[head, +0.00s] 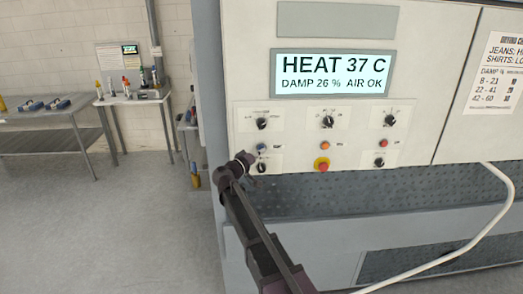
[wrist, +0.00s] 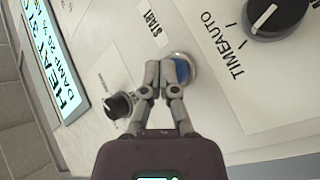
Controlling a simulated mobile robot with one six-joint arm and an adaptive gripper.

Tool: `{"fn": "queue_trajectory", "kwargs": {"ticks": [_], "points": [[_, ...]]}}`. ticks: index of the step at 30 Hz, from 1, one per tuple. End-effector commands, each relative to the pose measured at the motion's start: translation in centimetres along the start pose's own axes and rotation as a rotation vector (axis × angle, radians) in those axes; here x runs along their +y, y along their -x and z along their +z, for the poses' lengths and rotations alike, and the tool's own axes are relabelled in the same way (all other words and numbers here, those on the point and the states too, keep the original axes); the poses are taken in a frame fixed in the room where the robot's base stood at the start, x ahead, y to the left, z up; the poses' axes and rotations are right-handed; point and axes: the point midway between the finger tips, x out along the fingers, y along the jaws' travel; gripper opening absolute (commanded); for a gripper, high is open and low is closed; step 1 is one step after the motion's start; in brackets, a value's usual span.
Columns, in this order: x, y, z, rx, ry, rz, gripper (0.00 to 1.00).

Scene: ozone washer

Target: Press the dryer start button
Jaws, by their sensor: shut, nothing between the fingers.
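The blue start button (head: 261,147) is on the light control panel (head: 300,108), at the left of its button row. In the wrist view the blue button (wrist: 183,70) sits in a metal ring beside the word START. My gripper (wrist: 160,68) is shut and empty, its fingertips overlapping the left part of the button in that view. I cannot tell whether they touch it. In the head view my gripper (head: 246,158) is just below and left of the button. The display (head: 333,73) reads HEAT 37 C, DAMP 26 %, AIR OK.
Dark knobs (head: 328,121), an orange button (head: 325,146), a red button (head: 384,143) and a red stop button with a yellow ring (head: 322,164) share the panel. A perforated dark shelf (head: 400,196) and a pale hose (head: 497,215) lie below. Tables (head: 133,99) stand at left.

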Motion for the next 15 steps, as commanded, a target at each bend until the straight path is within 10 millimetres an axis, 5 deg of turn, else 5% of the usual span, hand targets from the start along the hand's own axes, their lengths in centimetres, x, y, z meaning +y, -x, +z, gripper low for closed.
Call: {"fn": "queue_trajectory", "kwargs": {"ticks": [15], "points": [[0.38,0.54,0.40,0.000,0.000,0.000,0.00]]}}
